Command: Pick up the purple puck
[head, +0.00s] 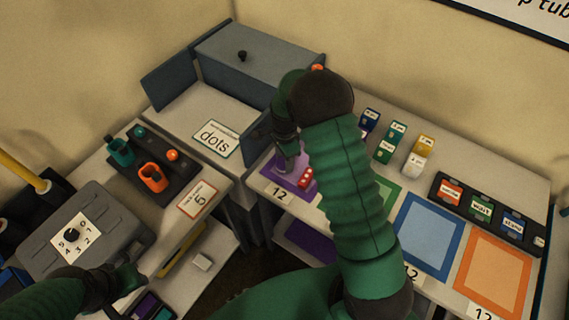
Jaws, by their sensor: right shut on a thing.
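My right arm reaches up the middle of the head view and bends down to the left. My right gripper (289,165) is low over the purple mat (273,171) at the left end of the right-hand counter. It is shut on a small purple thing, which looks like the purple puck; the fingers hide most of it. A red block with white dots (306,178) lies on the mat just right of the fingers. My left gripper (134,276) is at the lower left, and its fingers are too unclear to judge.
Right of my arm are blue (430,233) and orange (493,273) mats and a dark button panel (487,209). Small coloured blocks (389,143) stand behind. A grey box (250,60) and a "dots" card (215,138) are at the back. A dark tray (150,160) is left.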

